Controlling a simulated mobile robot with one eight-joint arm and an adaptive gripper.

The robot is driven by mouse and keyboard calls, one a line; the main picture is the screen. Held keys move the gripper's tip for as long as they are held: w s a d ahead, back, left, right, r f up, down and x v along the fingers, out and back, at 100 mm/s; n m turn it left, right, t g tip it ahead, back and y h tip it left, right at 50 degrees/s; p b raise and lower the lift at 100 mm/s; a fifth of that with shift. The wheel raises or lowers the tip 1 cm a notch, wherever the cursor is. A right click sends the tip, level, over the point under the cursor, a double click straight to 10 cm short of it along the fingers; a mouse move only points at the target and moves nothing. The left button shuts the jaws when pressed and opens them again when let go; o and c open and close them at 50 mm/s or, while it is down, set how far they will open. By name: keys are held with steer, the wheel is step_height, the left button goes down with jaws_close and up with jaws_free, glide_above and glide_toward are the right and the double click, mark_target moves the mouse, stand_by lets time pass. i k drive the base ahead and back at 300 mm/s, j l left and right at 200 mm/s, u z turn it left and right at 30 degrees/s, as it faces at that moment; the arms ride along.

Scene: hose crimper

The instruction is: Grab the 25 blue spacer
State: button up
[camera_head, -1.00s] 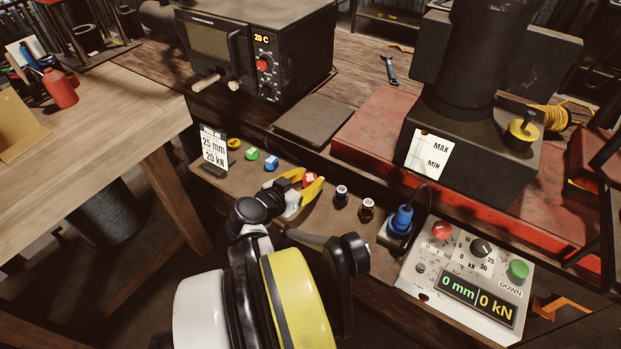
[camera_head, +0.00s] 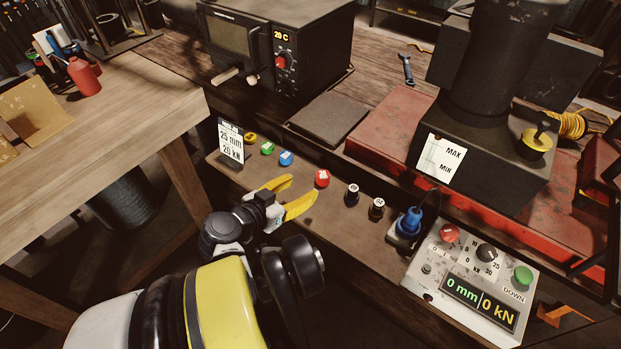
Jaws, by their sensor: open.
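The blue spacer (camera_head: 286,158) stands on the wooden ledge, in a row with a yellow spacer (camera_head: 250,137), a green spacer (camera_head: 267,148) and a red spacer (camera_head: 322,178). Its number is too small to read. My gripper (camera_head: 296,190) has yellow fingers, is open and empty, and points toward the row. Its fingertips are in front of the blue and red spacers, with the blue one up and left of them and the red one just right. A sign (camera_head: 231,142) reading 25 mm, 20 kN stands at the row's left end.
Two dark spacers (camera_head: 353,194) stand farther right, beside a blue connector (camera_head: 409,222). A control panel (camera_head: 475,280) reads 0 mm, 0 kN. The black oven (camera_head: 275,50) and the press (camera_head: 480,150) stand behind the ledge. A workbench (camera_head: 110,130) is at the left.

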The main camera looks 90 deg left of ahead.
mark_target(286, 157)
steer(key=u, duration=3.1)
